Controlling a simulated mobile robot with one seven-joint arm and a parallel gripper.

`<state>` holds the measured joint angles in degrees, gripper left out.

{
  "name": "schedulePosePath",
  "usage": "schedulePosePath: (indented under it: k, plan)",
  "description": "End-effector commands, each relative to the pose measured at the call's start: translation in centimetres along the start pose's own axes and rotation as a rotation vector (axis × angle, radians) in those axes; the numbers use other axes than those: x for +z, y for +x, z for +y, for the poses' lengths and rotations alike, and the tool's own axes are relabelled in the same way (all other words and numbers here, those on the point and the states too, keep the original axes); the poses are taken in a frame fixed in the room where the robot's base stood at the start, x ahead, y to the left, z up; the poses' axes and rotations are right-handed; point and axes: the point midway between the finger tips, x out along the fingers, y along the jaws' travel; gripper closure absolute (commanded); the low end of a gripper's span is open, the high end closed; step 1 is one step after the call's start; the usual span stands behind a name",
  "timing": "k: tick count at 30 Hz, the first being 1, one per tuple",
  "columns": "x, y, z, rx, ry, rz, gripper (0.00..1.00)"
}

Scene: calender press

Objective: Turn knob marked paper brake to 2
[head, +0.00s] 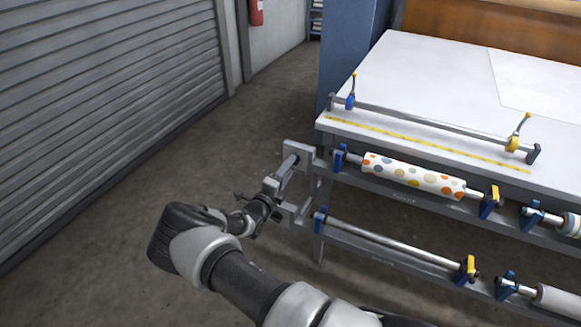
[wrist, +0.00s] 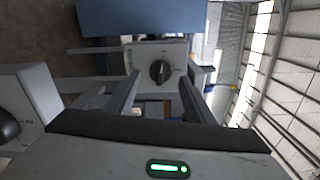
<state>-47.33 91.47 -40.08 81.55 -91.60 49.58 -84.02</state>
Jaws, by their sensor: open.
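A round black knob (wrist: 160,72) sits on a pale grey box in the wrist view, with small marks around it too small to read. Its raised grip runs roughly up and down in that picture. My gripper (wrist: 158,92) is open, its two fingers pointing towards this knob from either side, apart from it as far as I can see. A second dark knob (wrist: 8,128) on another pale box is cut off at the left edge. I cannot read which is paper brake. In the head view my gripper (head: 286,172) is by the upper grey box (head: 299,149); no knob face shows there.
A white table (head: 430,85) stands right of my arm. Its front carries a dotted paper roll (head: 412,175) on the upper rail and a bare bar (head: 390,241) below. A lower grey box (head: 288,215) is close to my wrist. The floor left is clear up to a shutter (head: 100,95).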

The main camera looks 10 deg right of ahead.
Motion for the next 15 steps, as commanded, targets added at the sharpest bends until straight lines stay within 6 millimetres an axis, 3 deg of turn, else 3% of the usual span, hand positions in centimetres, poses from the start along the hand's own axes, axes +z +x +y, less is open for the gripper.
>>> schedulePosePath:
  k: [6, 15]
  plan:
    - [0.0, 1.8, 0.0, 0.0, 0.0, 0.0, 0.51]
    - [0.0, 2.0, 0.0, 0.0, 0.0, 0.0, 0.51]
